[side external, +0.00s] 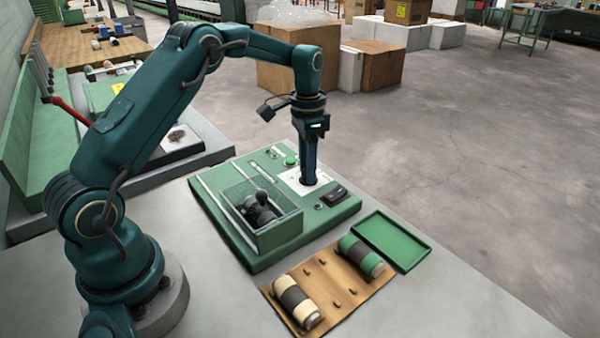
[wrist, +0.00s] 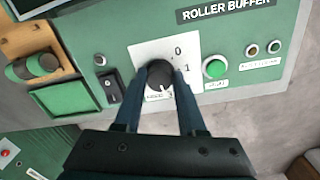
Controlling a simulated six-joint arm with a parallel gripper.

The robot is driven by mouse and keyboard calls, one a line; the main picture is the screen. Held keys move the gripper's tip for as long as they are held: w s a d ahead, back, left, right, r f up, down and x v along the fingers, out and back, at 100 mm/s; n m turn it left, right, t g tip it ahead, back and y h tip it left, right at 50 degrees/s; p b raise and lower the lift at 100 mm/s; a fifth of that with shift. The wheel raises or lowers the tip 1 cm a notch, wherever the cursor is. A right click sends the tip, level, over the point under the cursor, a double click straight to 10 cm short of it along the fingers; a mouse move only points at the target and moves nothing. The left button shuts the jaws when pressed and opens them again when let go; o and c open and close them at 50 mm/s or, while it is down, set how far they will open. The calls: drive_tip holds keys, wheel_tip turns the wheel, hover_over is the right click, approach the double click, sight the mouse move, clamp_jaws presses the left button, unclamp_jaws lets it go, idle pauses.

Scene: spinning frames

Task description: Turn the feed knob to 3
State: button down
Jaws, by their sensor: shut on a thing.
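The feed knob (wrist: 160,73) is a dark round knob on a white dial plate (wrist: 150,50) in the wrist view. My gripper (wrist: 159,78) is shut on it, one finger on each side. The figures 0 and 1 show at the upper right of the dial; the lower figures are partly hidden by the fingers. A small pale mark shows on the knob's lower edge, towards the bottom of the picture. In the side external view my gripper (side external: 309,180) points straight down onto the white plate (side external: 296,182) of the green machine (side external: 230,228), hiding the knob.
A green button (wrist: 215,68) sits right of the dial and a black rocker switch (wrist: 111,87) left of it. A clear-walled box (side external: 262,215) stands on the machine. A wooden rack (side external: 328,292) with two rollers and an empty green tray (side external: 392,241) lie in front.

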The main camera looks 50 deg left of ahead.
drive_tip(key=shift+r, duration=0.1)
idle(0.4)
drive_tip(key=shift+c, duration=2.4)
unclamp_jaws()
drive_tip(key=shift+a+r, duration=0.1)
drive_tip(key=shift+r, duration=2.45)
wheel_tip(320, 180, up, 8)
drive_tip(key=t, duration=0.2)
hover_over(311, 189)
drive_tip(key=s+d+r+t, duration=0.2)
drive_tip(key=s+d+r, duration=0.2)
drive_tip(key=s+r, duration=0.25)
drive_tip(key=s+d+f+n+t, duration=0.1)
drive_tip(key=s+f+n, duration=0.1)
drive_tip(key=s+f, duration=0.2)
drive_tip(key=s+d+f+n, duration=0.1)
drive_tip(key=s+f, duration=0.3)
drive_tip(key=s, duration=0.5)
drive_tip(key=shift+s+d+n+t, duration=0.25)
drive_tip(key=shift+d+n+t, duration=0.1)
drive_tip(key=shift+n+t, duration=0.05)
